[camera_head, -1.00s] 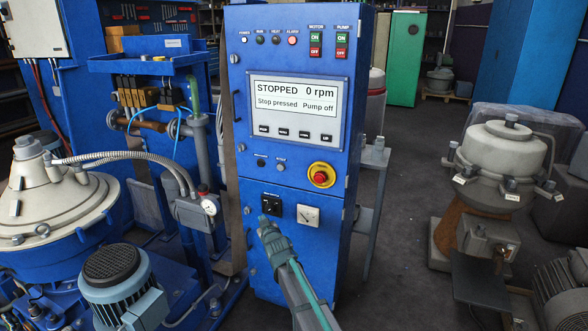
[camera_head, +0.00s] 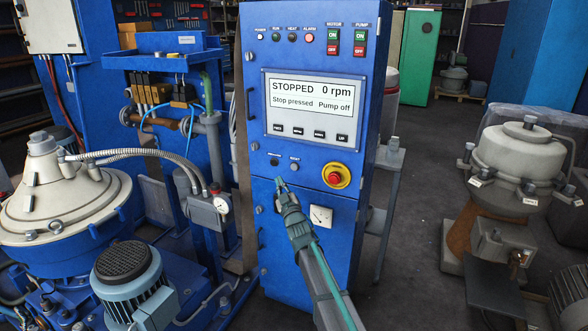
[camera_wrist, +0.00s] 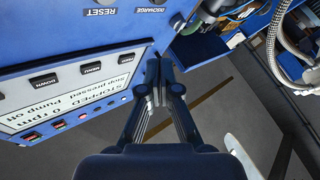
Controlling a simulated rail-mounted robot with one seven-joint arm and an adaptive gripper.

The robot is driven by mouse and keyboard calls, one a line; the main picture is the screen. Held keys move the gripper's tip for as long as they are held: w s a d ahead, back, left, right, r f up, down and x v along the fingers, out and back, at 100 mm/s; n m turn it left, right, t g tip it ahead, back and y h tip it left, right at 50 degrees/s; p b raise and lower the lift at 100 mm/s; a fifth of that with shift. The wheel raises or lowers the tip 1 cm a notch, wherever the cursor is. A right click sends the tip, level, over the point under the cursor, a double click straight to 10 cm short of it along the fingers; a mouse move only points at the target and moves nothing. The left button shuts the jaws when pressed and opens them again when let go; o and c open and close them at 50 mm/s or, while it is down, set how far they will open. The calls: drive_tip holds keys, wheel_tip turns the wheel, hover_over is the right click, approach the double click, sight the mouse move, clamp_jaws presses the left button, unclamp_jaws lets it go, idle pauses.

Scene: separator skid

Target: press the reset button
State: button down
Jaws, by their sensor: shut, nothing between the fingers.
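The reset button (camera_head: 295,168) is a small blue-grey button on the blue cabinet front, below the screen and right of a dark button. In the wrist view the picture is upside down; the RESET label (camera_wrist: 100,12) shows near the top edge, and the button is at most a sliver at the frame edge. My gripper (camera_head: 280,182) has its fingers shut and empty. In the head view its tip appears just below and left of the reset button; the gap to the panel cannot be told. The closed fingertips also show in the wrist view (camera_wrist: 158,75).
The red emergency stop (camera_head: 335,177) on its yellow ring is right of the reset button. The screen (camera_head: 307,106) reads STOPPED, 0 rpm. A white-faced switch (camera_head: 320,215) is below. Valves and pipes (camera_head: 209,150) stand left of the cabinet.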

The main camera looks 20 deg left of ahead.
drive_tip(key=p, duration=0.4)
approach(289, 162)
drive_tip(key=a+r, duration=0.2)
drive_tip(key=a, duration=0.1)
drive_tip(key=shift+w+a+f, duration=0.1)
drive_tip(key=shift+w+f, duration=0.1)
drive_tip(key=shift+w, duration=0.85)
drive_tip(key=shift+w+b, duration=0.15)
drive_tip(key=shift+b, duration=0.15)
drive_tip(key=shift+w, duration=0.3)
drive_tip(key=shift+w, duration=0.4)
idle(0.8)
drive_tip(key=shift+s+b, duration=0.15)
drive_tip(key=shift+b, duration=0.15)
drive_tip(key=shift+s+b, duration=0.4)
drive_tip(key=shift+s, duration=0.3)
drive_tip(key=shift+s+f, duration=0.1)
drive_tip(key=shift+s, duration=0.05)
